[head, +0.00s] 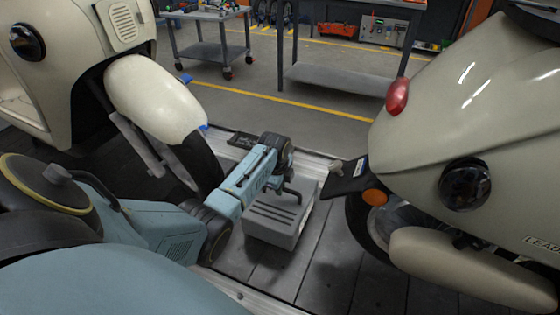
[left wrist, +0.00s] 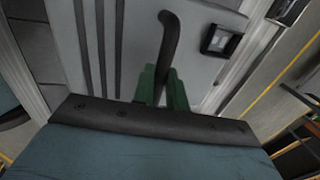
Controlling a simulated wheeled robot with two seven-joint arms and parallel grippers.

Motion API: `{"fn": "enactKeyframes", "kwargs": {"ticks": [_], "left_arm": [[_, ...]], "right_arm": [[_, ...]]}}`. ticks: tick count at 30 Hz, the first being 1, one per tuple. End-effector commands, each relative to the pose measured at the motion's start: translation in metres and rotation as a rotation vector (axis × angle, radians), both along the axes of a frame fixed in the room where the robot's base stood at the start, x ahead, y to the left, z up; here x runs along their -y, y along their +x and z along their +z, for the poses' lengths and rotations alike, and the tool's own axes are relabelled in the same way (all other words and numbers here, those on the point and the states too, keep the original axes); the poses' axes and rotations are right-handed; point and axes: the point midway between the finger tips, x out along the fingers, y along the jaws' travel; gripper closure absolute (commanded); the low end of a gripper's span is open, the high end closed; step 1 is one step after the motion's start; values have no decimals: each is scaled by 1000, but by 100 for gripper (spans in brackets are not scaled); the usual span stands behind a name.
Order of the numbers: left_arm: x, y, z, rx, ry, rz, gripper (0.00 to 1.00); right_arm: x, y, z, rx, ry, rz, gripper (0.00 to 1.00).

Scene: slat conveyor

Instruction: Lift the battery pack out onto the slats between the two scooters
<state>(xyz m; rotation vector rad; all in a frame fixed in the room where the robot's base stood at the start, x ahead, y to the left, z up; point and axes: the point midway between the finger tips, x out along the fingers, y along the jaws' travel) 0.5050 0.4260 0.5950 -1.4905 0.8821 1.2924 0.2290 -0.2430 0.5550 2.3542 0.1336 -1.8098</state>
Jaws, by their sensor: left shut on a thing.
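The battery pack (head: 283,222) is a grey box with dark grooves on its top and a black handle. In the head view it is between the two scooters, at or just above the slats; I cannot tell if it touches them. My left gripper (head: 287,190) is shut on the pack's handle. In the left wrist view the green fingers (left wrist: 162,88) close around the black handle (left wrist: 170,45), with the pack's grooved grey face (left wrist: 140,40) behind. The cream scooter on the left (head: 155,95) and the one on the right (head: 470,120) flank the pack. My right gripper is not seen.
The dark slats (head: 280,275) are bare in front of the pack. The right scooter's black rear fender (head: 345,180) is close to the pack's right side. A metal conveyor rail (head: 235,140) runs behind. A cart (head: 215,52) and a workbench (head: 335,77) stand beyond the yellow floor line.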

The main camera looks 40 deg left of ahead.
Motion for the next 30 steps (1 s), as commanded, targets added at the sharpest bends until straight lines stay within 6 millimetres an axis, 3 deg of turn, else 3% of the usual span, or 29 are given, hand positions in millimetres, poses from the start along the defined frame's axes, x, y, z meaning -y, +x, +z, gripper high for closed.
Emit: {"fn": "enactKeyframes", "kwargs": {"ticks": [30], "left_arm": [[-3,2,4,9,3,0,100]], "right_arm": [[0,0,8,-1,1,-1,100]]}}
